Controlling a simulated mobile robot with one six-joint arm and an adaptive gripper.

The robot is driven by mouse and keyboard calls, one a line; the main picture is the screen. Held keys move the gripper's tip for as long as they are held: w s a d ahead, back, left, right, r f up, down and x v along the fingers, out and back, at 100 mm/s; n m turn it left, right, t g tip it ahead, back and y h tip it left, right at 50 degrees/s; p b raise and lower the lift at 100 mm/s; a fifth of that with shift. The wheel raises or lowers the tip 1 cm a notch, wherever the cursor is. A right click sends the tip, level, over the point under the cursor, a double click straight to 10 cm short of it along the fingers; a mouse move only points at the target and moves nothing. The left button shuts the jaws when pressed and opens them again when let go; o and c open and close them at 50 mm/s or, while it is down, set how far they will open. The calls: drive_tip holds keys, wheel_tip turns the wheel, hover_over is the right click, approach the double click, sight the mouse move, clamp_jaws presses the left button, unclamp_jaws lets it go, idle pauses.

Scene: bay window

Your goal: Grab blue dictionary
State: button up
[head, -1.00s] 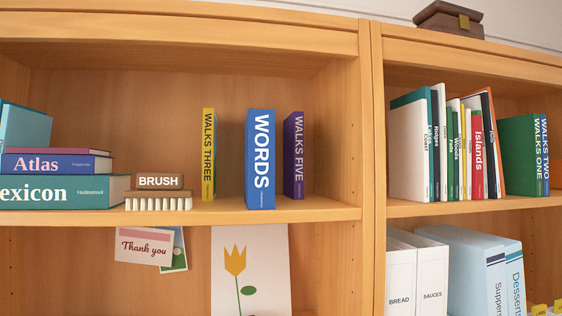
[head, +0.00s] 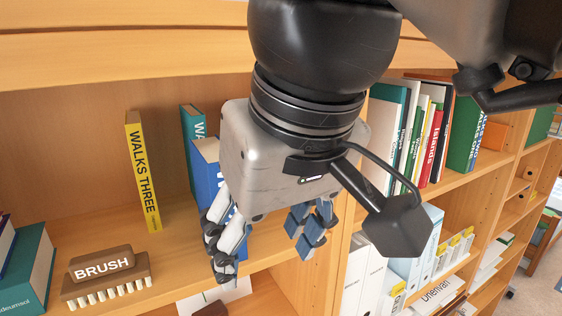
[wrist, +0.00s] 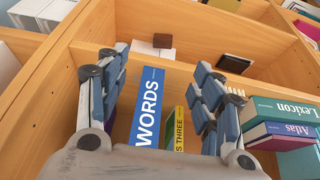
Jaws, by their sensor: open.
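The blue dictionary, marked WORDS (wrist: 147,110), stands upright on the shelf. In the head view its blue cover (head: 206,174) is mostly hidden behind my gripper. My gripper (head: 268,246) is open in front of the book, over the shelf's front edge. In the wrist view my gripper (wrist: 162,62) has one finger on each side of the dictionary, with visible gaps. I cannot tell how deep the fingers reach around it.
The yellow WALKS THREE book (head: 142,170) and a teal book (head: 192,130) stand to its left. A wooden brush (head: 104,275) lies at the front left. An upright divider (head: 340,245) is close on the right, with more books (head: 430,140) beyond.

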drive_tip(key=w+a+f+p, duration=0.1)
drive_tip(key=w+a+f, duration=0.1)
drive_tip(key=w+a, duration=0.4)
drive_tip(key=w, duration=0.5)
drive_tip(key=shift+a+f, duration=0.15)
drive_tip(key=shift+a, duration=0.25)
drive_tip(key=shift+w+a, duration=0.1)
drive_tip(key=shift+c, duration=0.5)
drive_tip(key=shift+c, duration=0.7)
clamp_jaws()
